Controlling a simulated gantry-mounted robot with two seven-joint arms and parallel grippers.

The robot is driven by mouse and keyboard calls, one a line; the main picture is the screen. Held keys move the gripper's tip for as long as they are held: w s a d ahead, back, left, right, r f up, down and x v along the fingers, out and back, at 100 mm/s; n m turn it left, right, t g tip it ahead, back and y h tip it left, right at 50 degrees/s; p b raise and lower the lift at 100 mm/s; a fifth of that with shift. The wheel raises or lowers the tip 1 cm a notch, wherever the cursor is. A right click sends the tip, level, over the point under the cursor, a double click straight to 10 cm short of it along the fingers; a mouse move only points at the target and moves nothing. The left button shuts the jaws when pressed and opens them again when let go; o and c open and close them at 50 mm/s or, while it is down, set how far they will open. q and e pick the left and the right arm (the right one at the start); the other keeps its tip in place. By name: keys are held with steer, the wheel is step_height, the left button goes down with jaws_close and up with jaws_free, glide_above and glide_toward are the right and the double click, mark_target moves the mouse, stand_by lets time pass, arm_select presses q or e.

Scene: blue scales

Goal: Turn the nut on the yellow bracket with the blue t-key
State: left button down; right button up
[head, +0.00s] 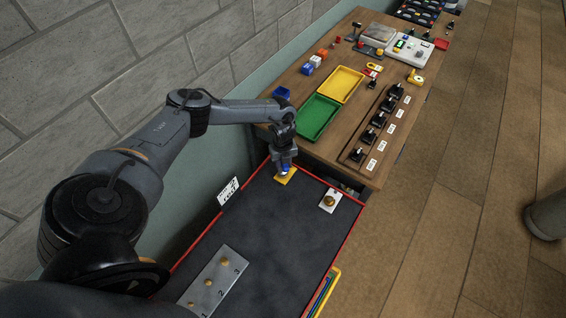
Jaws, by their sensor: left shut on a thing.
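The yellow bracket (290,178) lies at the far left corner of the dark mat-topped bench (268,230). My left gripper (283,160) points down right above the bracket. It is shut on the blue t-key (284,170), of which only a small blue part shows below the fingers. The key's lower end is at the bracket, but I cannot tell whether it is seated on the nut. The nut is hidden by the gripper and key. My right gripper is not in view.
A white plate with a brass knob (329,201) is to the right of the bracket. A grey plate with several brass knobs (221,282) lies nearer. A white label (228,192) stands at the left edge. Beyond is a wooden table with green (317,117) and yellow trays (340,84).

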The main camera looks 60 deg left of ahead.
arm_select(q)
steer(key=shift+m+b, duration=0.35)
steer(key=shift+m, duration=0.55)
steer(key=shift+m+b, duration=0.4)
steer(key=shift+m, duration=0.5)
steer(key=shift+f, duration=0.1)
steer(key=shift+m+b, duration=0.35)
steer(key=shift+m, duration=0.35)
